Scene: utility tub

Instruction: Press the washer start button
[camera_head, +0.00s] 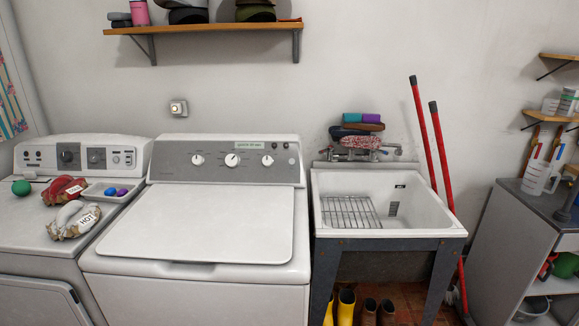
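The washer (198,224) is the white top-loading machine in the middle, with its lid shut. Its grey control panel (225,173) stands upright at the back. It carries several round white knobs and a pale label strip. Small dark round spots (286,145) show at the panel's upper right; they are too small to tell whether one is the start button. Neither of my grippers shows in the head view.
A second white machine (22,226) stands at left, with cloth items, a green ball (21,187) and a small tray on top. A utility sink (436,219) stands right of the washer, with red-handled poles behind it. A shelf (175,28) hangs above. The washer lid is clear.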

